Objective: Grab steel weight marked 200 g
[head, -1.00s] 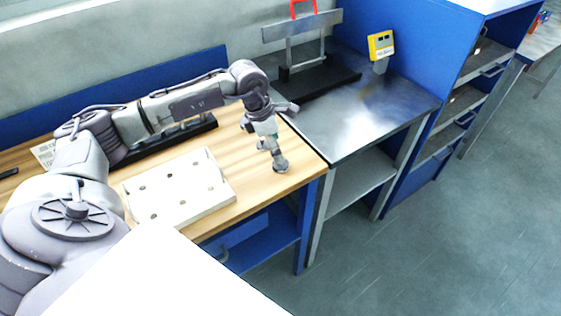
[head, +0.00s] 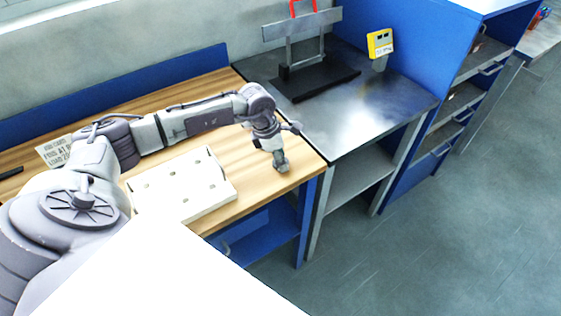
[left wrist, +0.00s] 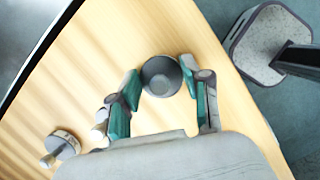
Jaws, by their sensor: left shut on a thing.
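A round dark grey steel weight (left wrist: 161,76) sits between the fingers of my left gripper (left wrist: 159,80) in the left wrist view. The gripper is shut on it, near the wooden table's edge. No mark can be read on its top. In the head view my left gripper (head: 280,162) points down at the table's right front corner, and the weight is mostly hidden there. A second metal weight with a knob (left wrist: 63,145) lies at the lower left of the wrist view. Small pale metal pieces (left wrist: 98,132) show partly behind the left finger. My right gripper is not in view.
A white block with several holes (head: 178,188) lies on the wooden table (head: 232,208), left of the gripper. A metal bench (head: 340,125) adjoins on the right, bearing a black-based stand (head: 315,82) and a yellow device (head: 380,44). A printed sign (head: 55,150) stands far left.

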